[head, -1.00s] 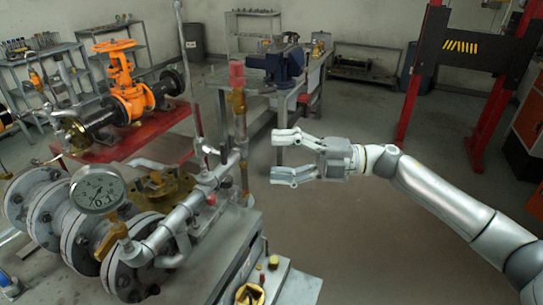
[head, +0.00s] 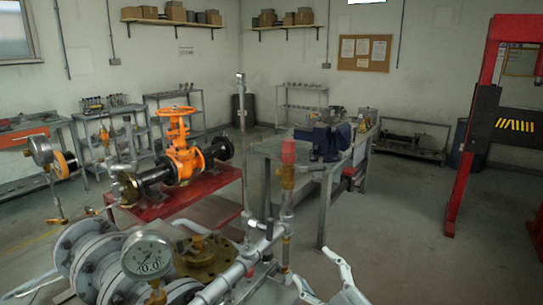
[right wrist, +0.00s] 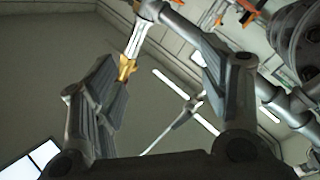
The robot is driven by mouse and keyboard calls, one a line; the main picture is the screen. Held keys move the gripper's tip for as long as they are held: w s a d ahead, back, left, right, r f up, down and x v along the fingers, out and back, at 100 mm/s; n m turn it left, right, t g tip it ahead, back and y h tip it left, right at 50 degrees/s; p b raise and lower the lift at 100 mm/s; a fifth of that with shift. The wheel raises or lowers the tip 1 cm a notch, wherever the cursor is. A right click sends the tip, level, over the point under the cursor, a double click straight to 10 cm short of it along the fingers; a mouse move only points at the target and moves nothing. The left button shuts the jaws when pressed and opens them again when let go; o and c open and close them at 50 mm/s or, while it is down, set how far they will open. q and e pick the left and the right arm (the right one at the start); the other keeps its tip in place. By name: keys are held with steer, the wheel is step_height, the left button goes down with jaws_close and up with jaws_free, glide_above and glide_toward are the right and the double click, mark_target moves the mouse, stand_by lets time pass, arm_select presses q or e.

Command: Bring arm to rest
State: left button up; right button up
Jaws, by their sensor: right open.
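My right gripper (head: 314,266) is at the bottom edge of the head view, right of the pipe rig, with its fingers pointing up and spread apart. Its arm is cut off by the frame. In the right wrist view my right gripper (right wrist: 165,82) shows two dark fingers wide apart with nothing held between them. Behind them are pipes and a brass fitting (right wrist: 126,68); I cannot tell their distance. The orange gate valve (head: 182,155) with its handwheel stands on a red stand (head: 212,180) at the left, well away from the gripper. My left gripper is not in view.
The flanged pipe rig with a pressure gauge (head: 147,256) fills the lower left. A red-capped upright valve (head: 288,152) stands left of my gripper. A workbench with a blue vise (head: 324,142) is behind. Open floor (head: 400,235) lies to the right.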

steer(key=s+d+f+m+g+h, duration=0.4)
steer(key=s+f+m, duration=0.1)
steer(key=s+f, duration=0.4)
steer(key=s+d+f+m+g+h, duration=0.4)
steer(key=s+f, duration=0.5)
steer(key=f, duration=0.1)
steer(key=s+d+f+m+g, duration=0.1)
steer(key=s+f+g, duration=0.15)
steer(key=s, duration=0.45)
steer(key=s+d+f+m+g, duration=0.1)
steer(key=s+f+g, duration=0.15)
steer(key=s, duration=0.45)
step_height(320, 180, down, 25)
steer(key=s+g, duration=0.1)
steer(key=g, duration=0.1)
steer(key=s+d+f+g, duration=0.1)
steer(key=s+d+f, duration=0.2)
steer(key=s+f, duration=1.3)
steer(key=shift+s+n, duration=0.3)
steer(key=shift+s, duration=0.15)
steer(key=shift+f, duration=0.1)
